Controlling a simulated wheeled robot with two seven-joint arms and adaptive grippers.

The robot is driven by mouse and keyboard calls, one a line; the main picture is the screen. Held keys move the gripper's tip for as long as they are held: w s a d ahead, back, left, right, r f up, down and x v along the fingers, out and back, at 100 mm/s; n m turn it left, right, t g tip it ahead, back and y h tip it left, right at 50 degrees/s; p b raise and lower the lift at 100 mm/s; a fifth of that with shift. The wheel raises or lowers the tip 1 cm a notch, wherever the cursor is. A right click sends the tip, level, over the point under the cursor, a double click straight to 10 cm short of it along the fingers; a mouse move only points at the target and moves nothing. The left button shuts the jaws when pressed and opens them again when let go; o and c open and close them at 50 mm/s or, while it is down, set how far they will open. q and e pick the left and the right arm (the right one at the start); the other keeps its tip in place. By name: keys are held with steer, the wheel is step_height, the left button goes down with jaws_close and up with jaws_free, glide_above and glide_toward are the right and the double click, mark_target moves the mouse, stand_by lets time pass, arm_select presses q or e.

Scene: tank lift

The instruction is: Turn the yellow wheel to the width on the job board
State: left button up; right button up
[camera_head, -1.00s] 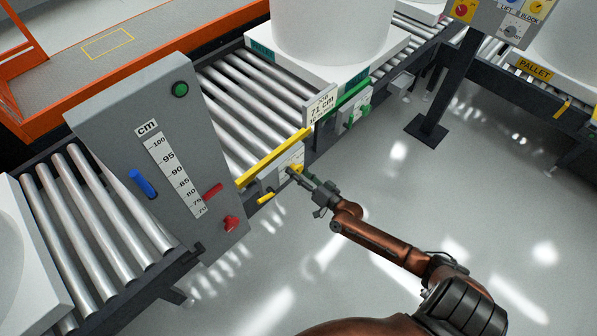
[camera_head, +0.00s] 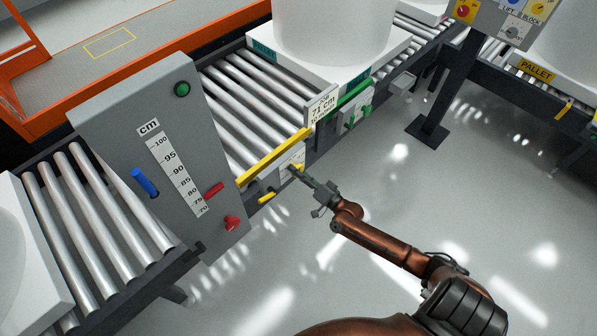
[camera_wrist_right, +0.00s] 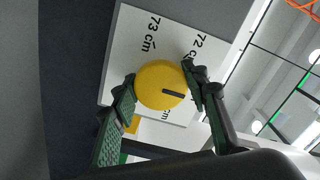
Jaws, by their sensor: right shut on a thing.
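The yellow wheel (camera_wrist_right: 160,84) is a round knob with a black pointer mark on a white dial plate (camera_wrist_right: 112,80). Labels 73 cm and 72 cm show; a third is partly hidden. The mark points right and slightly down, between the 72 label and the partly hidden one. My right gripper (camera_wrist_right: 158,76) is shut on the wheel, a finger on each side. In the head view, my right gripper (camera_head: 303,176) reaches the dial panel below a yellow bar (camera_head: 275,157). The job board (camera_head: 322,108) reads 71 cm. My left gripper is not in view.
A grey column (camera_head: 165,160) with a cm scale, blue and red levers and a green button stands left. A roller conveyor (camera_head: 235,105) carries a large white tank (camera_head: 330,30). A control post (camera_head: 448,80) stands right. The floor (camera_head: 400,180) around my arm is clear.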

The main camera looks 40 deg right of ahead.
steer(key=o, duration=1.2)
steer(key=s+d, duration=0.1)
steer(key=s, duration=1.1)
